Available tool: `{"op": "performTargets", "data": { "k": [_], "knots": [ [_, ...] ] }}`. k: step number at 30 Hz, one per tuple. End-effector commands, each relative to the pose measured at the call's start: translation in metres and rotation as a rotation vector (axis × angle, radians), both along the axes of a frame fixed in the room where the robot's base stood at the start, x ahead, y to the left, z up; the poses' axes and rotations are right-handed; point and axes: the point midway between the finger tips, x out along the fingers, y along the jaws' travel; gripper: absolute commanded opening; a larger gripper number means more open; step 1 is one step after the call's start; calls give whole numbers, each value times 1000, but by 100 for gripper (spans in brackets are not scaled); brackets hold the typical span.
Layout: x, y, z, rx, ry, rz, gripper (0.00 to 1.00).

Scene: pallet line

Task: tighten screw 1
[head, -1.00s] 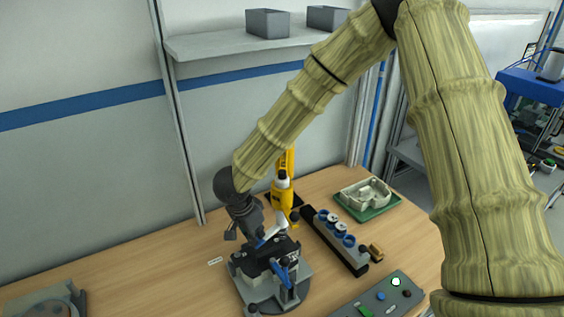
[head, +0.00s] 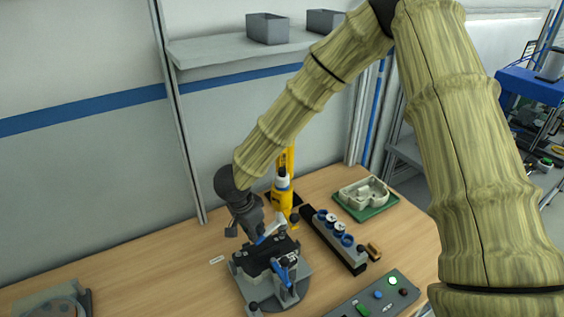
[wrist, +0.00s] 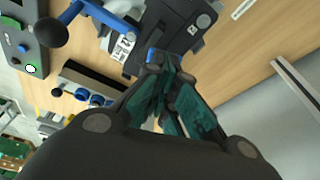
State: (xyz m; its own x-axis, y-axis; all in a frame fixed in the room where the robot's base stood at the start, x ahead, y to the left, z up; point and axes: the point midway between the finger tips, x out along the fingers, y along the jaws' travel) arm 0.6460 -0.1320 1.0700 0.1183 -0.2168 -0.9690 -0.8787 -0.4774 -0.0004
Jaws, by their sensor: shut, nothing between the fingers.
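My gripper (wrist: 158,78) is shut with nothing between its fingers. In the head view my gripper (head: 258,234) points down at the dark fixture (head: 305,279) on its round grey base. The tips are over the fixture's far side; whether they touch it I cannot tell. In the wrist view the fixture (wrist: 178,28) lies just beyond the fingertips, and a bit of blue shows right at the tips. The fixture has a blue lever (wrist: 90,12) with a black ball knob. A yellow power screwdriver (head: 283,187) stands upright behind. Screw 1 cannot be made out.
A rack with blue-ringed cups (head: 336,238) stands right of the fixture, with a control panel (head: 375,299) in front. A green tray (head: 371,210) with a pale housing lies at back right. The table left of the fixture is mostly clear (head: 150,275).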

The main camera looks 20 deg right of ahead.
Motion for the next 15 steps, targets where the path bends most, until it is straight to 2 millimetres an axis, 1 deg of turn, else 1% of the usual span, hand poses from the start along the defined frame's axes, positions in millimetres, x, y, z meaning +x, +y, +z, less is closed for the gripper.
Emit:
{"op": "performTargets", "data": {
  "k": [1, 15],
  "knots": [
    [0, 0, 5, 0, 1, 0, 0],
    [0, 0, 28, 0, 0, 0, 0]
  ]
}}
